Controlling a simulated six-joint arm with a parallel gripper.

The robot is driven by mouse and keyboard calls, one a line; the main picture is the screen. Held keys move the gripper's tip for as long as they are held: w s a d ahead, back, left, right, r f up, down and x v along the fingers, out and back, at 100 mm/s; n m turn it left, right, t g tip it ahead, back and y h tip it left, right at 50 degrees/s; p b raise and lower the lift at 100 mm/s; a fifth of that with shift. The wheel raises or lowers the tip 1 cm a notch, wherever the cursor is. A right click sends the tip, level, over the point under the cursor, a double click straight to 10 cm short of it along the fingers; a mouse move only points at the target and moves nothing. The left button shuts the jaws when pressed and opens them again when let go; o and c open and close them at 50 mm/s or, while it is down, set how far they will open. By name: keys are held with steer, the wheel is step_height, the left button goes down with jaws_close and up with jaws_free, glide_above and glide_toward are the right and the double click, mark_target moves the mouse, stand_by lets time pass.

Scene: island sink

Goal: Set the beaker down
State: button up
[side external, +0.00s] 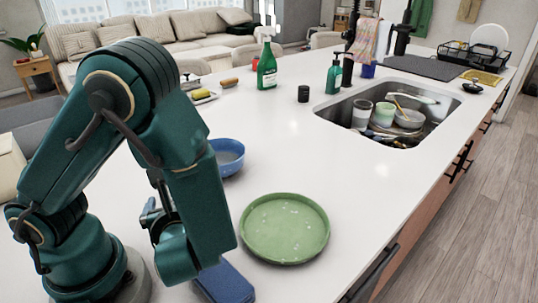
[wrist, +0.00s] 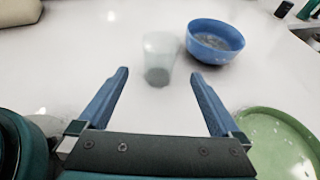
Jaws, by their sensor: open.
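The beaker (wrist: 160,58) is a pale, frosted, see-through cup. It stands upright on the white counter in the wrist view, just ahead of my gripper and roughly centred between its fingers. My gripper (wrist: 160,76) is open, with its two blue fingers spread wide to either side and visible gaps between them and the beaker. In the side view my arm hides the beaker and most of the gripper.
A blue bowl (wrist: 214,41) stands close to the beaker's right. A green plate (side external: 285,228) lies right of my arm, with a dark blue block (side external: 225,283) near it. Farther back are a green bottle (side external: 267,66), a black cup (side external: 303,93) and a sink (side external: 350,108) of dishes.

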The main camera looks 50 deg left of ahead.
steer(key=v, duration=0.3)
steer(key=s+d+r+n+g+h, duration=0.2)
steer(key=s+n+g+h, duration=0.4)
steer(key=n, duration=0.6)
steer(key=w+d+r+n+t+h, duration=0.4)
steer(key=w+r+n+t+h, duration=0.1)
steer(key=n, duration=0.5)
steer(key=shift+w+r+t+h, duration=0.35)
steer(key=shift+r+t+h, duration=0.45)
steer(key=shift+r+t, duration=0.15)
